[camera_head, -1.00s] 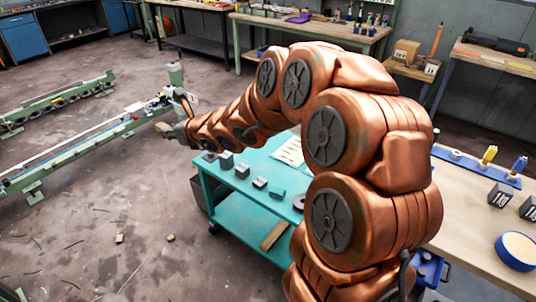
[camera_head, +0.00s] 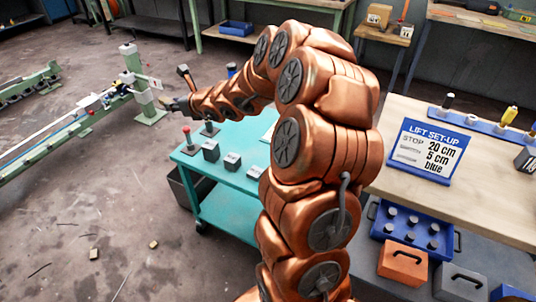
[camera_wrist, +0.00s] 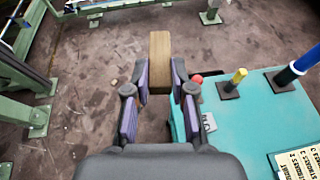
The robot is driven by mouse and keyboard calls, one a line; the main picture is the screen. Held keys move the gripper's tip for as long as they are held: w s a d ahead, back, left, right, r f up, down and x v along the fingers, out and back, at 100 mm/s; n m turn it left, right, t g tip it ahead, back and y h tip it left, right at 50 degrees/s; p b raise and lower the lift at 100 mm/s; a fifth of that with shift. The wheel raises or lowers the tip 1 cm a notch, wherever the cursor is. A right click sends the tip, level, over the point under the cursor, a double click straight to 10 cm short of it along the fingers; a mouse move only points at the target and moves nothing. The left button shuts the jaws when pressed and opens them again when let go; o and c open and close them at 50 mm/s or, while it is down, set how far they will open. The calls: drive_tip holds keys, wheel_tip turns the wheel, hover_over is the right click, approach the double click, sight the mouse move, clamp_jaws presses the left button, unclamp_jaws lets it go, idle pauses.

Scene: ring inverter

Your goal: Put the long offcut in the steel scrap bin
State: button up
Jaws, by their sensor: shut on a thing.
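My gripper (camera_head: 172,103) is stretched out past the far left end of the teal cart. In the wrist view my gripper (camera_wrist: 160,82) is shut on a long wooden offcut (camera_wrist: 160,52), which sticks out ahead between the fingers, above the floor. The offcut cannot be made out in the head view. A dark open bin (camera_head: 181,190) stands on the floor by the cart's left side, partly hidden by the cart. I see no label on it, so I cannot tell whether it is the steel scrap bin.
The teal cart (camera_head: 238,137) bears several dark blocks and upright pegs. A green rail machine (camera_head: 62,140) stands at left, near my gripper. A wooden bench (camera_head: 392,115) with a lift set-up sign (camera_head: 424,152) is at right. The floor at front left is mostly clear, with small scraps.

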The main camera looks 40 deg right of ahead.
drive_tip(key=s+d+f+m+h+b, duration=0.15)
drive_tip(key=d+f+b, duration=0.35)
drive_tip(key=d+f, duration=0.6)
drive_tip(key=m+h+b, duration=0.2)
drive_tip(key=b, duration=0.4)
hover_over(254, 153)
drive_tip(key=shift+n, duration=0.25)
wheel_tip(254, 153, down, 14)
drive_tip(key=shift+r, duration=0.15)
drive_tip(key=shift+f, duration=2.45)
drive_tip(key=shift+f+b, duration=0.25)
drive_tip(key=shift+b, duration=0.2)
drive_tip(key=o, duration=0.8)
drive_tip(key=shift+r, duration=0.1)
drive_tip(key=shift+r, duration=0.1)
